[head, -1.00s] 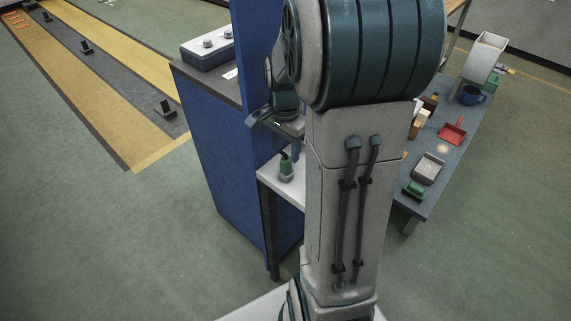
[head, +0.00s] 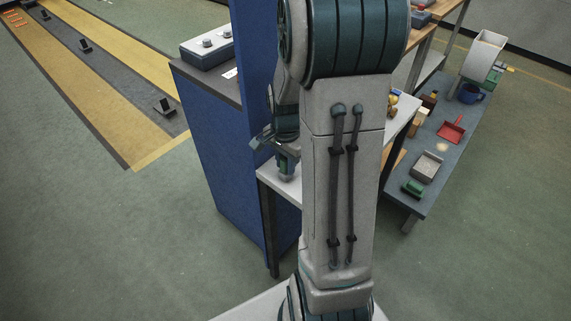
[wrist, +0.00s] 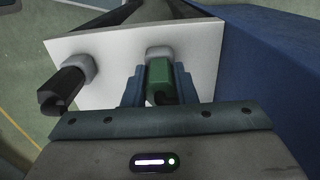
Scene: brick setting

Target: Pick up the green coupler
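The green coupler (wrist: 159,78) stands in a light grey socket (wrist: 158,52) on a white shelf (wrist: 115,88), with a dark end towards my gripper. My gripper (wrist: 160,88) is around it, one blue finger on each side. A narrow gap seems to show beside the fingers, so it looks open and not clamped. In the head view my gripper (head: 286,162) is low over the white shelf (head: 275,187), and it hides most of the green coupler there.
A black coupler (wrist: 62,90) in another grey socket stands left of the green one in the wrist view. A blue panel (wrist: 255,70) rises close on the right. A bench (head: 432,190) with a red dustpan (head: 451,131) and a grey tray (head: 427,166) stands at right.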

